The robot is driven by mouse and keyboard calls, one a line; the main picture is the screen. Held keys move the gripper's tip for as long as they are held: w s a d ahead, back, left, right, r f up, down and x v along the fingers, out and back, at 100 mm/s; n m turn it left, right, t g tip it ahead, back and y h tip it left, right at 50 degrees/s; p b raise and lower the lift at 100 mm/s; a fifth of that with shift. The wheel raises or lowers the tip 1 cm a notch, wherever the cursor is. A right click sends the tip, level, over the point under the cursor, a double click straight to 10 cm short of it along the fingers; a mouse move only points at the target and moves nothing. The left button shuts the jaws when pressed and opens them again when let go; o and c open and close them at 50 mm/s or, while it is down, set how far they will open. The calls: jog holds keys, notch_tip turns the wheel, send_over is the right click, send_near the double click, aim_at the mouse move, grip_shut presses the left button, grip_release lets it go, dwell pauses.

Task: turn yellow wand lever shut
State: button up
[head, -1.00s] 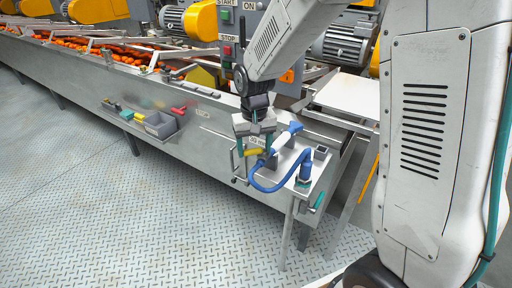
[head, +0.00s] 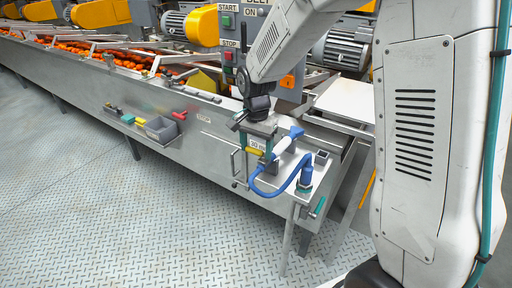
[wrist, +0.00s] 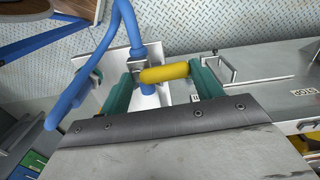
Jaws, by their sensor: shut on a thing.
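The yellow lever (wrist: 165,73) lies crosswise between the two teal fingers of my gripper (wrist: 163,71) in the wrist view, with a finger at each end. My gripper is shut on it. In the head view my gripper (head: 262,147) is over the hose wand's mount, and part of the yellow lever (head: 256,152) shows below it. The white-and-blue wand (head: 284,145) is tilted beside my gripper. The lever's joint with the wand's valve is partly hidden.
A blue hose (head: 270,193) loops down in front of the small steel stand (head: 300,200). A metal handle (head: 236,166) sticks out from the trough wall to the left. The patterned floor in front is clear.

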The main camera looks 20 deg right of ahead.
jog(key=shift+m, duration=0.3)
dwell(0.4)
jog(key=o, duration=1)
jog(key=shift+r, duration=3.95)
